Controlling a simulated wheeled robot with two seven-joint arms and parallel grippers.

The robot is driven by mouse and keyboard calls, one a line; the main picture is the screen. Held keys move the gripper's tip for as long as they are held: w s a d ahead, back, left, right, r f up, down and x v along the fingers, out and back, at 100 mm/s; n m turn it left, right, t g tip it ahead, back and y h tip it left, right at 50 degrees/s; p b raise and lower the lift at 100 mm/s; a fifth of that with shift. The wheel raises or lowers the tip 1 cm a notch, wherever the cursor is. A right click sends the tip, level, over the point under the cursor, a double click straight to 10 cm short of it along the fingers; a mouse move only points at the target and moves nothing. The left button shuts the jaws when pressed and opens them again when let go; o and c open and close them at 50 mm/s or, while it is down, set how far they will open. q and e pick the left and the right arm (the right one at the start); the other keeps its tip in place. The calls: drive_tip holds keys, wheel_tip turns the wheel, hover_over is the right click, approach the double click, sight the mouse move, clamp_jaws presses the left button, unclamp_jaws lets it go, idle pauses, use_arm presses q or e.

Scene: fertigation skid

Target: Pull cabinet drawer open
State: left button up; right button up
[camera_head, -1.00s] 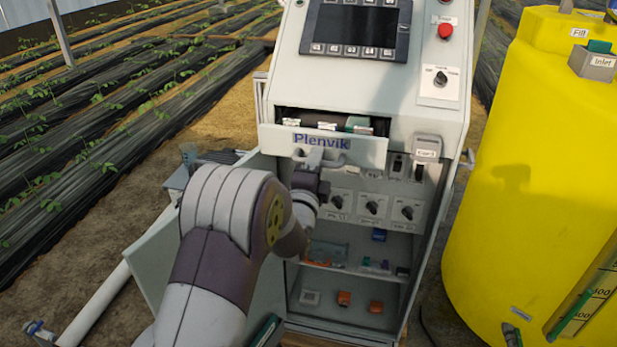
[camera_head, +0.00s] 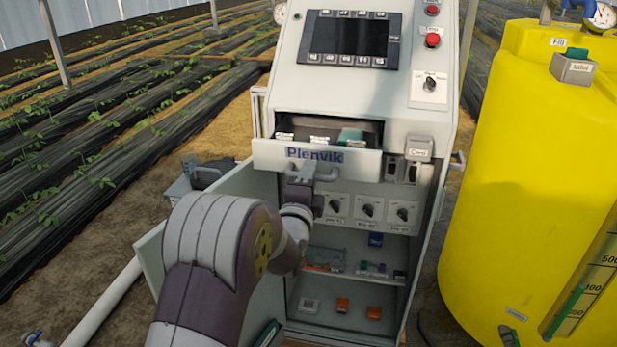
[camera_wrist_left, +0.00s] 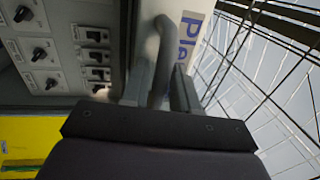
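The cabinet drawer (camera_head: 268,154), a pale front marked "Plenvik", stands partly out below the cabinet's screen, and items show inside it. Its grey handle (camera_head: 328,174) is on the front's lower part. My left gripper (camera_head: 303,176) is at the handle, partly hidden by my own arm in the head view. In the left wrist view the handle bar (camera_wrist_left: 164,45) runs between the two fingers of my left gripper (camera_wrist_left: 162,88), which look closed around it. My right gripper is in neither view.
The drawer holds small labelled items (camera_head: 350,136). Below it are several knobs (camera_head: 367,210) and open shelves (camera_head: 340,284) with small parts. An open cabinet door (camera_head: 208,235) is on the left. A yellow tank (camera_head: 530,180) stands at right.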

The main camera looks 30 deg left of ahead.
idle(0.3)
use_arm(q)
drive_tip(key=b+v, duration=0.1)
drive_tip(key=v, duration=1.1)
drive_tip(key=shift+s+f+b, duration=0.15)
drive_tip(key=shift+s+b, duration=0.15)
drive_tip(key=shift+d, duration=0.1)
